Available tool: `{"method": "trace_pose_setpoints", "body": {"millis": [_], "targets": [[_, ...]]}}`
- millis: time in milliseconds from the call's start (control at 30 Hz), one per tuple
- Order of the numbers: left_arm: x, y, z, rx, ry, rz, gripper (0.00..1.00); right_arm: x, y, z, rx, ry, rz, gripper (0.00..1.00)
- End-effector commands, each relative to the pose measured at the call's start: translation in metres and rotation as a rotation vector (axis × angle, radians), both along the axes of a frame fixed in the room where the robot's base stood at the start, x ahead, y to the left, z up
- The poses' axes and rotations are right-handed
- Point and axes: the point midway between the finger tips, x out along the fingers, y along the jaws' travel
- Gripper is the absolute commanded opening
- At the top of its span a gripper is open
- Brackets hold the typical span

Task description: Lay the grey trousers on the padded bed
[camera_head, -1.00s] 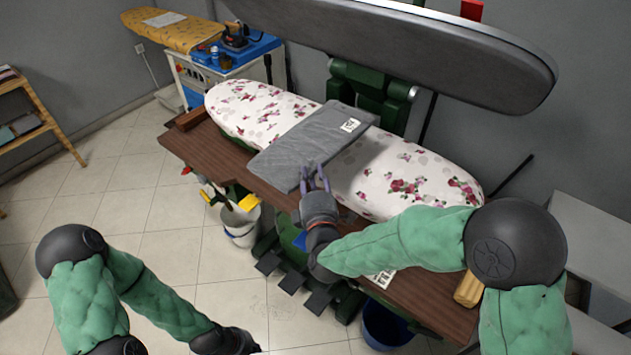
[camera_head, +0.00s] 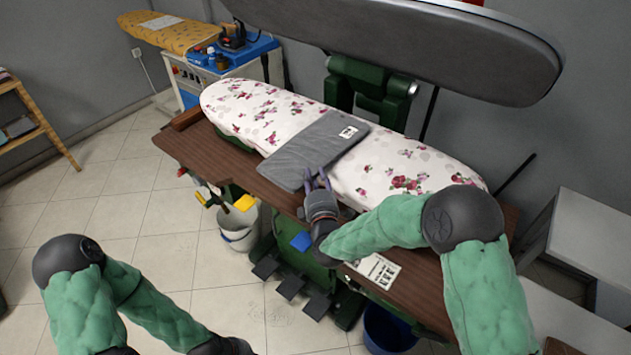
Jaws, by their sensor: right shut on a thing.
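The grey trousers (camera_head: 308,152), folded into a flat rectangle with a white tag, lie across the middle of the floral padded bed (camera_head: 262,112). Their near end hangs over the bed's front edge, above the brown table board. My right gripper (camera_head: 316,182) is at this near end, with its purple fingers shut on the trousers' near right edge. My left arm is low at the left, and its gripper (camera_head: 222,346) is at the bottom edge, too cut off to tell its state.
The dark upper press plate (camera_head: 420,45) is raised above the bed. The brown table board (camera_head: 215,160) runs along the bed's front. A blue cart (camera_head: 235,55) with an iron stands at the back left. Buckets (camera_head: 238,228) and pedals (camera_head: 290,286) are below.

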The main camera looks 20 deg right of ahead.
Motion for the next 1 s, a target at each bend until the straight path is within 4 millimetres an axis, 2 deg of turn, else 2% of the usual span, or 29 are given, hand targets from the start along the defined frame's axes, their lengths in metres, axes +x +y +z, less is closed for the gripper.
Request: {"method": "trace_pose_setpoints", "body": {"millis": [200,367,400,433,467,867,1000], "targets": [[0.0,0.0,0.001,0.0,0.0,0.0,0.0,0.001,-0.001,0.004,0.0,-0.008,-0.002,0.0],[0.0,0.0,-0.003,0.0,-0.001,0.0,0.0,0.001,-0.001,-0.001,0.0,-0.007,-0.002,0.0],[0.0,0.0,-0.002,0.0,0.0,0.0,0.0,0.0,0.0,-0.002,0.001,-0.002,-0.001,0.42],[0.0,0.0,-0.002,0.0,0.0,0.0,0.0,0.0,0.0,-0.002,0.001,-0.002,-0.001,0.5],[0.0,0.0,-0.002,0.0,0.0,0.0,0.0,0.0,0.0,-0.002,0.001,-0.002,-0.001,0.54],[0.0,0.0,0.001,0.0,0.0,0.0,0.0,0.0,0.0,0.002,0.001,-0.002,-0.001,0.54],[0.0,0.0,0.005,0.0,0.0,0.0,0.0,-0.015,0.002,0.002,0.001,-0.001,0.0,0.54]]}}
